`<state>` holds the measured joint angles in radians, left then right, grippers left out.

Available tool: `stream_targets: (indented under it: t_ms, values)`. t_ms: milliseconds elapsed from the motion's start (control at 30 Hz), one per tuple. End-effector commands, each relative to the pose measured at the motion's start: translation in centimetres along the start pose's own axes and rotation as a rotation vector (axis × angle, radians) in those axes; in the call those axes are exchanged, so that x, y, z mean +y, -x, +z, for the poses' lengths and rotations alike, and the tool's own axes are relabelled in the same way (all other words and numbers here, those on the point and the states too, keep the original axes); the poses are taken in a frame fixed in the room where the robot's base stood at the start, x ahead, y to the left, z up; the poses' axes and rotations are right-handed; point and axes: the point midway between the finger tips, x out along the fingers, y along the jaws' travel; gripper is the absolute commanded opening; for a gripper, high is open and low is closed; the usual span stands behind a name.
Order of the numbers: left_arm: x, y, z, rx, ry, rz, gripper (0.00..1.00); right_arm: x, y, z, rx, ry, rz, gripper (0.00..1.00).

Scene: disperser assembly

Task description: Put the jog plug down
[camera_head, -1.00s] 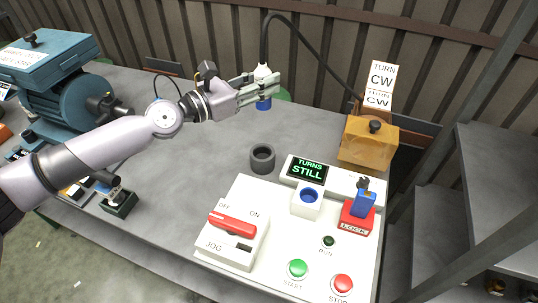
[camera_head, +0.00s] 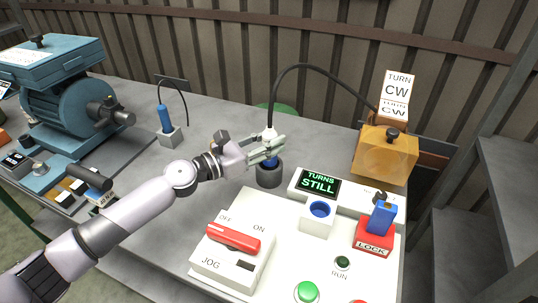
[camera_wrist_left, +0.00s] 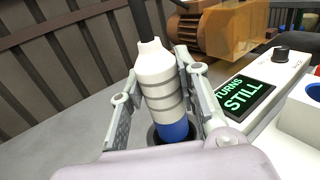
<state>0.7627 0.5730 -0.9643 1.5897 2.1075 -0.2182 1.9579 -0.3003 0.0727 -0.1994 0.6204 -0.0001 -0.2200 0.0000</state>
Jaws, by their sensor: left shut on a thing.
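The jog plug (camera_wrist_left: 158,85) is white with grey rings and a blue lower end, and a black cable leaves its top. My left gripper (camera_head: 272,150) is shut on it and holds it upright. The plug's blue end is at the mouth of the dark grey round holder (camera_head: 269,178); in the left wrist view it reaches into the opening of the holder (camera_wrist_left: 155,132). How deep it sits is hidden by the fingers. The blue-ringed socket (camera_head: 319,209) on the white panel is empty. My right gripper does not show.
The white panel (camera_head: 280,232) carries a red JOG switch (camera_head: 233,238), a green button (camera_head: 307,291), a "TURNS STILL" display (camera_head: 319,184) and a red LOCK block (camera_head: 374,238). An orange box (camera_head: 385,156) stands behind. A blue motor (camera_head: 70,105) is at left. The cable arches overhead to the right.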

Motion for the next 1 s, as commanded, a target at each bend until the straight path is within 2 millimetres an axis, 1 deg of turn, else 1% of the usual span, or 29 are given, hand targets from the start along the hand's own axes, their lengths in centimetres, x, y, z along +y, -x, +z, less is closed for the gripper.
stream_targets:
  t_ms: [33, 167, 467, 600, 633, 900, 1000]
  values:
    - [0.0, 0.0, -1.5, 0.001, 0.005, 0.0, 0.0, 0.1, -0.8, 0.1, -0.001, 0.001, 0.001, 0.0]
    - [-0.1, 0.0, -2.8, -0.001, 0.004, 0.0, 0.0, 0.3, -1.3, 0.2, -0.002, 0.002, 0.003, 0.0]
    - [0.0, 0.0, -2.9, 0.0, 0.001, 0.0, 0.0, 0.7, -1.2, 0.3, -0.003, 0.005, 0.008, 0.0]
    - [0.0, 0.0, -3.3, -0.001, 0.002, 0.0, 0.0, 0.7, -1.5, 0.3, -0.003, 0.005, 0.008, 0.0]
    - [0.0, 0.0, -3.3, 0.001, 0.002, 0.0, 0.31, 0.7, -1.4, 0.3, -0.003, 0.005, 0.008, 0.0]
    - [0.0, 0.0, -3.3, 0.001, 0.001, 0.0, 0.49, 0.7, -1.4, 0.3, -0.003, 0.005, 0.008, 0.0]
    - [0.0, 0.0, -3.3, 0.001, 0.001, 0.0, 0.5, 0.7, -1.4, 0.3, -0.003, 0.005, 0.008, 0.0]
